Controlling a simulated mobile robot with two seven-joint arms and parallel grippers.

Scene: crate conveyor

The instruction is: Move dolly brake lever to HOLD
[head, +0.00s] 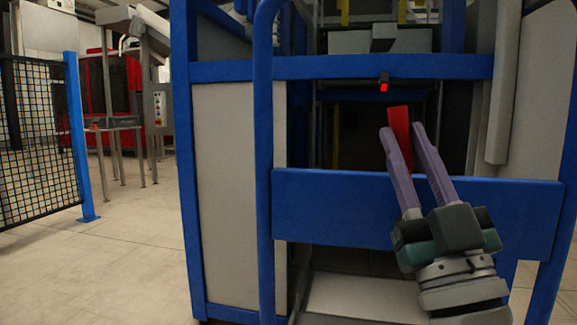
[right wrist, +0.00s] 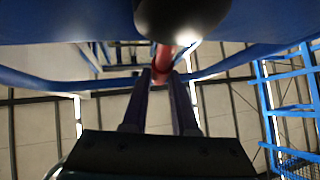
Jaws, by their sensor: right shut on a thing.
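The red brake lever (head: 399,122) stands at the blue dolly crossbar, leaning slightly to the left at its top. My right gripper (head: 402,130) comes in from the lower right with its two purple-grey fingers on either side of the lever, shut on it. In the right wrist view the red lever (right wrist: 163,58) shows between the fingertips of the gripper (right wrist: 161,74), below a dark rounded knob. No HOLD marking can be read. My left gripper is not in view.
The blue dolly frame (head: 410,205) has a wide crossbar and tall posts close in front of me. A mesh fence (head: 35,140) stands at the left, with open floor between.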

